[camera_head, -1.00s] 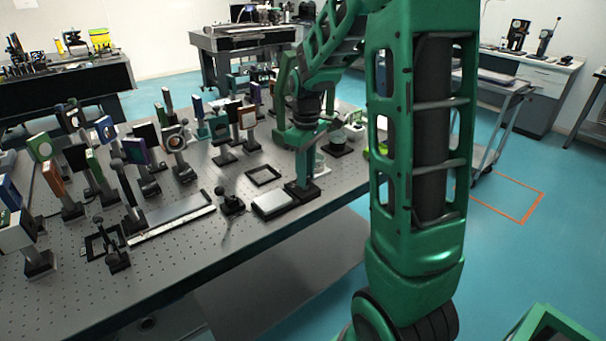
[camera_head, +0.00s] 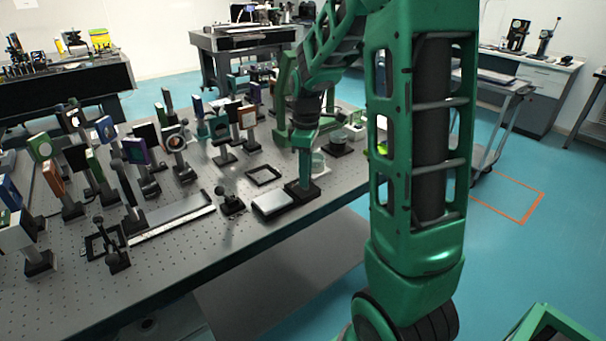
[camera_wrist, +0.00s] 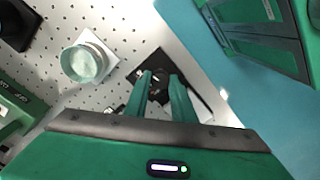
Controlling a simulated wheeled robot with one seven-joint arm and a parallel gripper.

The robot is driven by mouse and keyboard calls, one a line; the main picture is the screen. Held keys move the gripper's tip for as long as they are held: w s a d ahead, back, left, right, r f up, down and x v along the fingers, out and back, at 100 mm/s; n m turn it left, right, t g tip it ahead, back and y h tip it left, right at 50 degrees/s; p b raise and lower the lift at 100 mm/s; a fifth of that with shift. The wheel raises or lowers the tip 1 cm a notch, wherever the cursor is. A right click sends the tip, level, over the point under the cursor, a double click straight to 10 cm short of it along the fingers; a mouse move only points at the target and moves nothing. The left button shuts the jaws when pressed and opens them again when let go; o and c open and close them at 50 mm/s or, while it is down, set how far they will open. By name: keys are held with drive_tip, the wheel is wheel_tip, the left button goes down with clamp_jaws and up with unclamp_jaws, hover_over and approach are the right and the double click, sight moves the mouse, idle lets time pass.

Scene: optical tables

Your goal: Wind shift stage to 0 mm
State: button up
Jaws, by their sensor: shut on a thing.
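My gripper (camera_head: 304,183) points down at the near right edge of the optical table. Its two green fingers (camera_wrist: 160,88) are shut on a small dark part (camera_wrist: 158,84) of what looks like the shift stage. In the head view a black base (camera_head: 301,191) shows under the fingertips.
A round glass dish (camera_wrist: 87,62) stands close to the fingers. A silver box (camera_head: 272,205) and a black square frame (camera_head: 263,175) are left of the gripper. Several upright optic mounts crowd the left. The blue floor (camera_wrist: 205,50) lies past the table edge.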

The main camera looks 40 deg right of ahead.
drive_tip(key=shift+w+r, duration=0.1)
drive_tip(key=shift+w, duration=0.1)
drive_tip(key=o, duration=1.1)
drive_tip(key=shift+c, duration=0.2)
drive_tip(key=shift+s, duration=0.1)
wheel_tip(320, 180, up, 11)
drive_tip(key=shift+f, duration=0.2)
